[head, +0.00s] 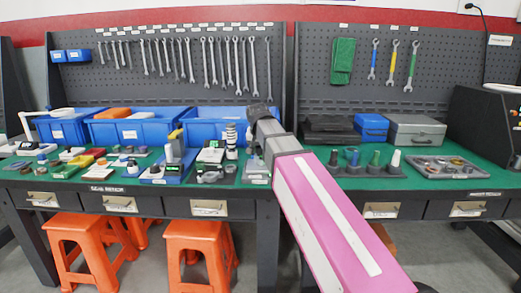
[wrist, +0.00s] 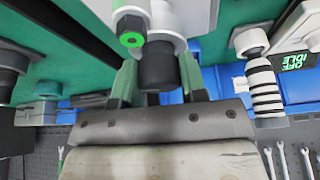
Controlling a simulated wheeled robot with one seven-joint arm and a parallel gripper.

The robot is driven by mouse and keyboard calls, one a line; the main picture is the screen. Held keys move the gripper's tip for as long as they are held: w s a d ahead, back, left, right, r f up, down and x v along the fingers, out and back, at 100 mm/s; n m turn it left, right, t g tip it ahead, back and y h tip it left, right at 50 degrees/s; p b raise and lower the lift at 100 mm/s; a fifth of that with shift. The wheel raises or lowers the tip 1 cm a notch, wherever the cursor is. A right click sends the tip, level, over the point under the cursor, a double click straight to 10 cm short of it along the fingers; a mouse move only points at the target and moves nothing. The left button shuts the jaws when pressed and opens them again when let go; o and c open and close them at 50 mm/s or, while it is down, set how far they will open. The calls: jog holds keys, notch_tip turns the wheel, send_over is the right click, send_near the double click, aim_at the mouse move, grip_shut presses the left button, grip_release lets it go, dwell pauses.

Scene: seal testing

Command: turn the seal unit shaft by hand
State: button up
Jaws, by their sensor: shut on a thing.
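In the wrist view, the seal unit (wrist: 178,14) is a pale grey-white housing at the top. Its dark shaft end (wrist: 157,66) is a short black cylinder pointing toward my gripper. My gripper (wrist: 158,82) has green-tipped fingers on either side of this black cylinder and is shut on it. In the head view my arm reaches over the bench's middle, and I cannot make out the fingertips or the shaft there.
A black-and-white ringed column (wrist: 266,92) stands right of my gripper, near a small display reading OFF IDLE (wrist: 296,61). In the head view, the green bench top (head: 330,178) carries many small parts. Blue bins (head: 140,130) and a grey case (head: 416,132) stand behind.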

jog(key=o, duration=0.9)
jog(key=shift+o, duration=0.2)
jog(key=v, duration=1.1)
jog(key=shift+s+f, duration=0.1)
